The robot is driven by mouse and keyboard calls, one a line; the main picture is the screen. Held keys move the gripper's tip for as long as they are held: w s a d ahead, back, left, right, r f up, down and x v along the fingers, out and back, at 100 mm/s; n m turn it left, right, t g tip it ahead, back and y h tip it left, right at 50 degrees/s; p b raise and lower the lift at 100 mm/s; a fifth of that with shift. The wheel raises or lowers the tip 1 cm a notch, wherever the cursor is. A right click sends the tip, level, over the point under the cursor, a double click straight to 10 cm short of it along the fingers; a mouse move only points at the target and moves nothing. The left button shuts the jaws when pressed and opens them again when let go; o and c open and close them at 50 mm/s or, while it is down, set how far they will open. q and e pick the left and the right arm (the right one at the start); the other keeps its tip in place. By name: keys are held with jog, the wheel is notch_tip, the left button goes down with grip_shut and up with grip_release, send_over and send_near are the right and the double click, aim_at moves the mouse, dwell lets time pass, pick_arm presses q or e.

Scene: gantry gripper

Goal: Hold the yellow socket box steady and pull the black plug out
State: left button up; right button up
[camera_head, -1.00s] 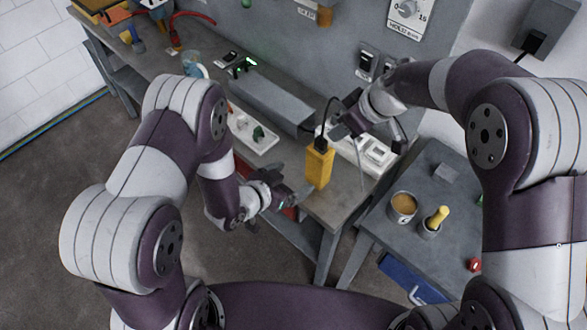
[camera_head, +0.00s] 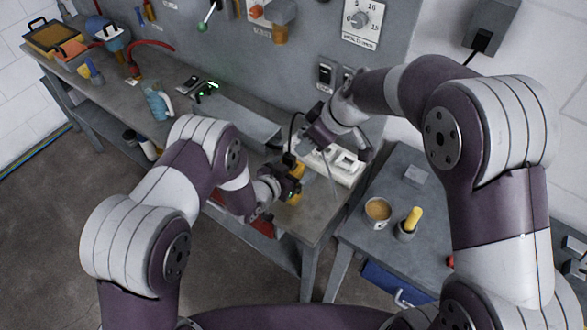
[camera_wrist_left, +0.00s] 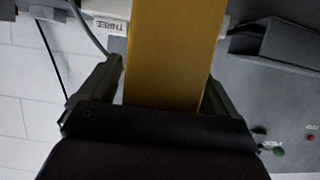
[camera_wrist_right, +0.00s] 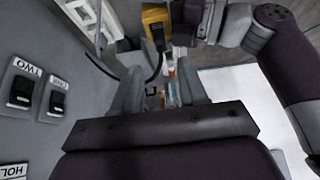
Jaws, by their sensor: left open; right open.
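The yellow socket box (camera_head: 296,198) stands upright near the front edge of the bench, partly hidden by my left gripper (camera_head: 288,186). In the left wrist view the box (camera_wrist_left: 175,50) fills the space between my left fingers, which are open on either side of it. The black plug (camera_head: 290,161) sits in the top of the box, with its black cable rising from it. My right gripper (camera_head: 312,143) is open and empty, above and to the right of the plug. The right wrist view shows the box (camera_wrist_right: 154,14) and plug (camera_wrist_right: 157,34) beyond the fingers.
A white socket strip (camera_head: 340,168) lies on the bench just right of the box. A side table (camera_head: 400,165) to the right holds a cup (camera_head: 377,212) and a yellow-handled tool (camera_head: 412,220). A grey wall panel with switches (camera_head: 326,75) stands behind.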

pick_arm(q)
jog(key=c, duration=1.1)
pick_arm(e)
jog(key=shift+o, duration=0.3)
jog(key=o, duration=0.3)
jog(key=shift+s+a, duration=0.1)
jog(key=shift+a, duration=0.15)
pick_arm(q)
jog(key=shift+d, duration=0.1)
jog(key=shift+a, duration=0.25)
jog(key=shift+d, duration=0.2)
pick_arm(e)
jog(key=n+h, duration=0.7)
jog(key=n, duration=1.1)
send_near(289, 156)
jog(key=x, duration=1)
jog(key=shift+f, duration=0.25)
